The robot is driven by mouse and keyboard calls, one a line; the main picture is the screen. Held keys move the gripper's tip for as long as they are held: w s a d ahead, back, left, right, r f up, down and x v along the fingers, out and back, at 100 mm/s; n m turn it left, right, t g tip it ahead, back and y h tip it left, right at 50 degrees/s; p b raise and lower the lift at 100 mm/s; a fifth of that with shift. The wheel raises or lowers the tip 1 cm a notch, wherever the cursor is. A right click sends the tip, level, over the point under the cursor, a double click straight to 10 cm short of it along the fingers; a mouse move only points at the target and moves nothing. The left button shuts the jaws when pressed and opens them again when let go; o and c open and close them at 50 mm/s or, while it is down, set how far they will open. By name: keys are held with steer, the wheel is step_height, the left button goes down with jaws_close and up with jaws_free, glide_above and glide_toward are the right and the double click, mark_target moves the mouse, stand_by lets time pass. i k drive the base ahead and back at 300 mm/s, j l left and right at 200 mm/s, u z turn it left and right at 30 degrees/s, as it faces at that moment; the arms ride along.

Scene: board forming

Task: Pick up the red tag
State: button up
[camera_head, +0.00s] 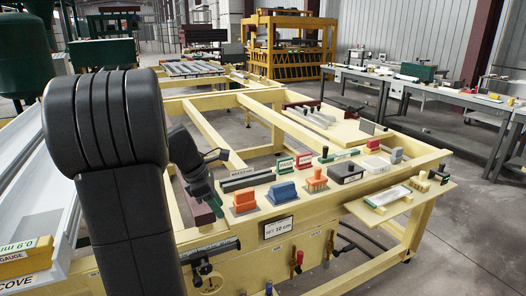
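A small red tag (304,160) with a pale label stands on the yellow bench's work shelf, just right of a similar green tag (286,164) marked PASS. The two are close together, behind the orange-handled tools.
A blue-handled block (282,192), orange brush (316,180), orange-handled block (243,201) and black box (345,173) crowd the shelf's front. A dark bar (247,179) lies left of the tags. Yellow frame beams (215,131) and open gaps lie behind.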

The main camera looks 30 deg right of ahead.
mark_target(304, 160)
steer(key=i+l+u, duration=0.1)
steer(key=l, duration=0.5)
steer(key=i+l+u, duration=0.1)
steer(key=i+l, duration=0.15)
steer(key=l, duration=0.4)
steer(key=i+l+u, duration=0.1)
steer(key=l, duration=0.5)
steer(key=i+l+u, duration=0.1)
steer(key=l, duration=0.55)
steer(key=i+l, duration=0.1)
steer(key=l, duration=0.55)
steer(key=i+u, duration=0.05)
